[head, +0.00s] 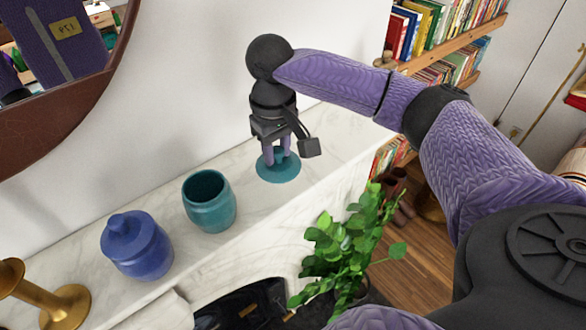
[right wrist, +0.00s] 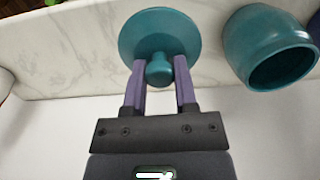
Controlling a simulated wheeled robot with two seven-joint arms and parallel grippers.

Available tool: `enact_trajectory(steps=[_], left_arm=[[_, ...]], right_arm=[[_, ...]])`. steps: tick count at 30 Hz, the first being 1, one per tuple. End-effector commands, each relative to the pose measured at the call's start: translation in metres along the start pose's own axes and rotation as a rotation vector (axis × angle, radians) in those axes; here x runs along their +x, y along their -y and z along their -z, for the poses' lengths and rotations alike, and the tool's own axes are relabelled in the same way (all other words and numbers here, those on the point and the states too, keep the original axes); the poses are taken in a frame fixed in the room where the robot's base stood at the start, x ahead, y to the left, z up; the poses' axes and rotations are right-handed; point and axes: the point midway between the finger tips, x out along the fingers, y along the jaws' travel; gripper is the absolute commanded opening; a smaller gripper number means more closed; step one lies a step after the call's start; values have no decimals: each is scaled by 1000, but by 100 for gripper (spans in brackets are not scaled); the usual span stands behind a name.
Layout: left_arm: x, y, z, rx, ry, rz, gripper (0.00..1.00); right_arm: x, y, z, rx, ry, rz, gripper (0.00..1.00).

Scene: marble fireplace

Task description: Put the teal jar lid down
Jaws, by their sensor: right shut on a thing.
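The teal jar lid (head: 279,171) is at the right part of the marble mantel in the head view, a flat disc with a round knob. My right gripper (head: 278,157) points down and is shut on its knob. In the right wrist view the lid (right wrist: 158,33) shows with its knob between my two purple fingers (right wrist: 160,80). The lid is at or just above the mantel top; I cannot tell whether it touches. The open teal jar (head: 209,201) stands upright to its left, apart from it, and shows in the right wrist view (right wrist: 270,48). My left gripper is not in view.
A lidded blue jar (head: 137,246) and a gold candlestick (head: 57,300) stand further left on the marble mantel (head: 237,158). A leafy plant (head: 343,240) rises in front of the mantel's edge. A round mirror hangs on the wall at upper left.

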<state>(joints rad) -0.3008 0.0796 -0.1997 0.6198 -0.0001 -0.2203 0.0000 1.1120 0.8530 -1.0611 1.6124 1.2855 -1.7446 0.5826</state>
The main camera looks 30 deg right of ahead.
Motion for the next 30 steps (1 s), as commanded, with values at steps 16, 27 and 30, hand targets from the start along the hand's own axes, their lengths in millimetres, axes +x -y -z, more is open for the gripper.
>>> enact_trajectory(steps=[16, 27, 30], left_arm=[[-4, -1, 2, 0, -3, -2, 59], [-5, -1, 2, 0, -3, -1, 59], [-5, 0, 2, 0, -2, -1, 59]], right_arm=[[68, 1, 1, -3, 0, 4, 0], [72, 2, 1, -4, 1, 2, 67], [72, 2, 1, -4, 1, 3, 71]])
